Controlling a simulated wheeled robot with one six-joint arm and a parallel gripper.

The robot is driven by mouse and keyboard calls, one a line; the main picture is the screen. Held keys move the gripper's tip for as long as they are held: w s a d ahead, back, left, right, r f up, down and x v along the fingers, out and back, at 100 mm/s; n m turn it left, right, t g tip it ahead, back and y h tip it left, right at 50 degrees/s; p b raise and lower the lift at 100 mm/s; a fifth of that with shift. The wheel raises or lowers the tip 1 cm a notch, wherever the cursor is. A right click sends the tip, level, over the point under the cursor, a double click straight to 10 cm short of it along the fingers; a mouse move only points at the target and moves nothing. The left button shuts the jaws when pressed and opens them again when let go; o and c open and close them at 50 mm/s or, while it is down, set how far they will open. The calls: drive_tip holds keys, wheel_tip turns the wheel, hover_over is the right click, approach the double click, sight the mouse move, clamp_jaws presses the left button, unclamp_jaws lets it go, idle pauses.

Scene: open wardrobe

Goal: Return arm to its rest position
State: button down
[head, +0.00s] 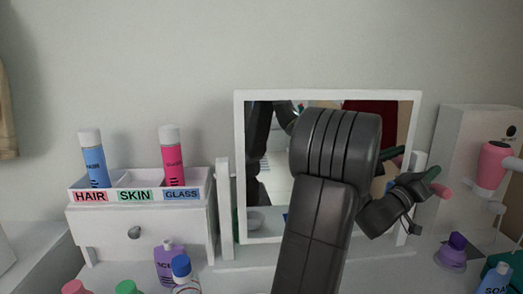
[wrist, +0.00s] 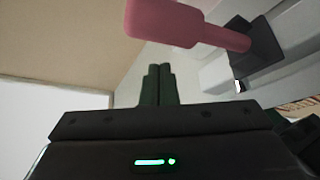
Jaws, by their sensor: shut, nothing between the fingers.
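My dark arm rises in front of the mirror (head: 240,170) in the head view, bent at the top, with its wrist hanging to the right. My gripper (head: 434,172) is at the mirror's right edge, left of a pink dryer-like object (head: 493,165). In the wrist view the two dark green fingers (wrist: 159,80) are together, with nothing between them. A pink rounded object (wrist: 165,22) shows above and beyond the fingertips, apart from them in the picture. The arm hides much of the mirror.
A white organizer (head: 125,208) at left holds a blue bottle (head: 95,165) in HAIR and a pink bottle (head: 172,160) in GLASS; SKIN looks empty. Several bottles stand in front, including a purple one (head: 168,265).

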drive_tip(key=w+n+y+p, duration=0.1)
drive_tip(key=n+p, duration=0.1)
drive_tip(key=p, duration=0.2)
drive_tip(key=w+r+n+t+y+p, duration=0.1)
drive_tip(key=n+p, duration=0.2)
drive_tip(key=p, duration=0.2)
drive_tip(key=w+r+n+t+y+p, duration=0.1)
drive_tip(key=n+y+p, duration=0.1)
drive_tip(key=p, duration=0.3)
drive_tip(key=shift+w+a+r+n, duration=0.15)
drive_tip(key=shift+w+r+n, duration=0.1)
drive_tip(key=shift+n, duration=0.15)
drive_tip(key=shift+w+f+p, duration=0.15)
drive_tip(key=shift+f+p, duration=0.1)
drive_tip(key=shift+p, duration=0.05)
